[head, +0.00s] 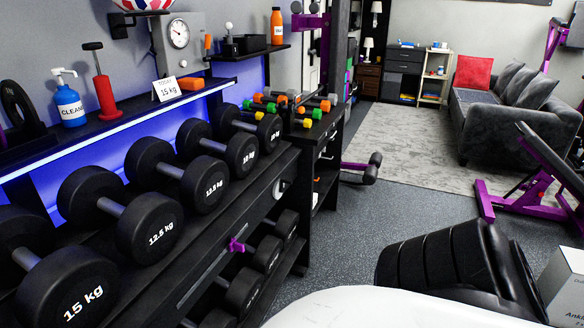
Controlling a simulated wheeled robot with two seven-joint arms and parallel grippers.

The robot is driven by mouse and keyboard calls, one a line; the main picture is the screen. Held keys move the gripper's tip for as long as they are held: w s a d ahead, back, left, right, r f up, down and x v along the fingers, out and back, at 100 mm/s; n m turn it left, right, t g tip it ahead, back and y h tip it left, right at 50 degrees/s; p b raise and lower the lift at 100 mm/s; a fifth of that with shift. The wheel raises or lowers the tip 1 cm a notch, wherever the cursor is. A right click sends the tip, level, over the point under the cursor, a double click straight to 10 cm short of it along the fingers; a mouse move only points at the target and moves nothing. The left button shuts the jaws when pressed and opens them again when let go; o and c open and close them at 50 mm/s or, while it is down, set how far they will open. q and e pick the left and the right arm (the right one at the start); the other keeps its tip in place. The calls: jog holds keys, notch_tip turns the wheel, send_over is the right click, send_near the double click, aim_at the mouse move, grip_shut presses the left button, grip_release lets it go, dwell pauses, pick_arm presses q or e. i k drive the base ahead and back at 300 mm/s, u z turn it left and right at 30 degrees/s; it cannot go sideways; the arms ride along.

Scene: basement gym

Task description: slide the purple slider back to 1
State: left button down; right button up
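The purple slider (237,245) is a small knob on the front of the black dumbbell rack (203,262). It sits partway along a long dark strip that runs along the rack's front below the top row of dumbbells. I cannot read any scale numbers beside it, so its setting cannot be told. Neither of my grippers shows in the head view, and nothing is seen touching the slider.
Large dumbbells (148,225) line the rack's top, with more on a lower shelf (243,291). A black ribbed object (440,265) and a white box (564,285) are at lower right. Purple-framed equipment (490,203) stands farther right. Dark floor (340,235) beside the rack is open.

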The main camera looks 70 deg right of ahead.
aim_at(232, 246)
jog(key=z, duration=1.35)
jog(key=i, duration=0.6)
jog(key=u, duration=0.1)
